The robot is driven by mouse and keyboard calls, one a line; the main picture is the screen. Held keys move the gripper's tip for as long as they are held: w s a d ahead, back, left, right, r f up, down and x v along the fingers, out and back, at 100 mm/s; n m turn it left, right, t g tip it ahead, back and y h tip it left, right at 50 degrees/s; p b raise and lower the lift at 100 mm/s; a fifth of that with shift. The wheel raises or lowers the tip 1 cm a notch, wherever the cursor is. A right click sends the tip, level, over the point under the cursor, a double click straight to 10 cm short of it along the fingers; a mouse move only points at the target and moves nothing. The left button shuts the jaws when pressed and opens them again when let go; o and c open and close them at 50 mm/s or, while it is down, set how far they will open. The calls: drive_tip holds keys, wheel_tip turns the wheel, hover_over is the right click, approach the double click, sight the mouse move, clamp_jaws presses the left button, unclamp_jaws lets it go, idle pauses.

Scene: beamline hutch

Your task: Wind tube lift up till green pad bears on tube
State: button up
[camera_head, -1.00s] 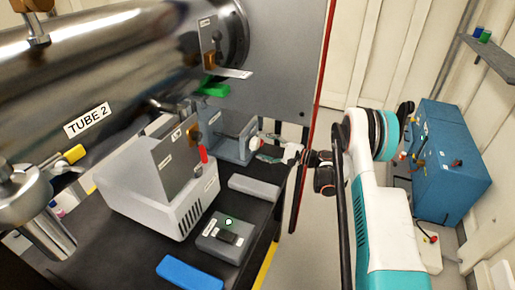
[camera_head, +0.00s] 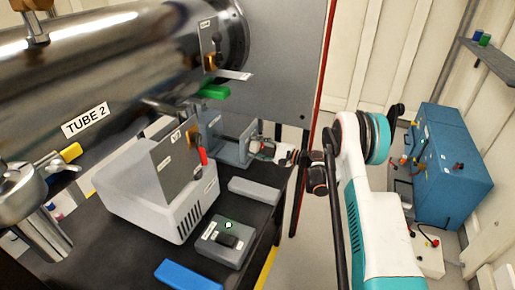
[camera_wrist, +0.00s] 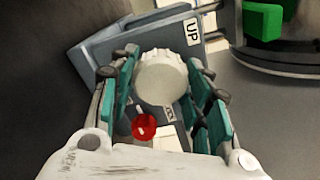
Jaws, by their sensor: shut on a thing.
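The steel tube marked TUBE 2 (camera_head: 130,70) runs across the upper left of the head view. The green pad (camera_head: 214,92) sits under its flanged end; I cannot tell whether pad and tube touch. The pad also shows at the top right of the wrist view (camera_wrist: 262,22). Below it stands the grey tube lift (camera_head: 232,152), with an UP label (camera_wrist: 192,32) on its plate. My gripper (camera_head: 268,150) is at the lift's right side. In the wrist view its teal fingers (camera_wrist: 163,95) are shut around a white ribbed knob (camera_wrist: 160,78).
A red round part (camera_wrist: 143,125) shows between the fingers. A white vented box (camera_head: 150,195), a grey switch box (camera_head: 225,241), a grey block (camera_head: 254,190) and a blue block (camera_head: 188,275) lie on the black table. A blue cabinet (camera_head: 450,165) stands at the right.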

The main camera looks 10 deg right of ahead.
drive_tip(key=shift+n, duration=0.8)
drive_tip(key=o, duration=1.1)
drive_tip(key=shift+c, duration=0.2)
drive_tip(key=v, duration=1.2)
